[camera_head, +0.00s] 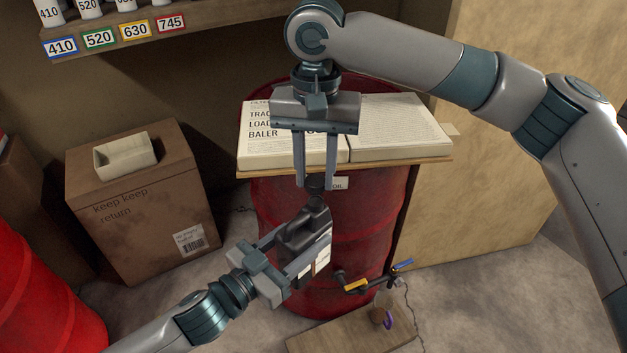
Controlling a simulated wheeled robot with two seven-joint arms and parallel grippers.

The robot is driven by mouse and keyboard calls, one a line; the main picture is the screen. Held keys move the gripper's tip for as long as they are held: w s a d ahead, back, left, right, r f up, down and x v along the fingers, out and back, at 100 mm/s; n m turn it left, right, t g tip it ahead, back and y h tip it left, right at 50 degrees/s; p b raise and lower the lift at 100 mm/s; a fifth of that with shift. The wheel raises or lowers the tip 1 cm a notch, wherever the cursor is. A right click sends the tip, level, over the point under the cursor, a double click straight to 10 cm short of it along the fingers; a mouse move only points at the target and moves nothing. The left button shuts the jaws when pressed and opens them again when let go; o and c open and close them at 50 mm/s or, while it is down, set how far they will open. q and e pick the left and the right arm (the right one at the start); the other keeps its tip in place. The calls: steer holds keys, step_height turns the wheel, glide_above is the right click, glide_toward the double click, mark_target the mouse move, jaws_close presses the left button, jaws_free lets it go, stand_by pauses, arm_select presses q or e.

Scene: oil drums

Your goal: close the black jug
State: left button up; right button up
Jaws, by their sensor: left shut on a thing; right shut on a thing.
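The black jug (304,231) is held in the air in front of the red drum, tilted a little, its pale label facing right. My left gripper (297,251) comes from the lower left and is shut on the jug's body, one finger on each side. My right gripper (316,180) points down from above, directly over the jug's neck. It is shut on a small dark round piece, which looks like the cap (316,184). The cap is at or just above the jug's mouth; I cannot tell whether they touch.
Behind is a red drum (352,230) with a board (400,168) and an open book (398,125) on top. A tap with yellow and blue handles (356,286) is low on the right, above a wooden board (330,338). A cardboard box (140,215) stands left, beside another red drum (40,300).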

mark_target(315, 180)
steer(key=shift+f, duration=0.15)
steer(key=shift+f, duration=0.75)
steer(key=shift+f, duration=0.55)
stand_by(0.6)
steer(key=m, duration=1.3)
steer(key=shift+a+m, duration=0.1)
steer(key=shift+m, duration=0.2)
steer(key=o, duration=1)
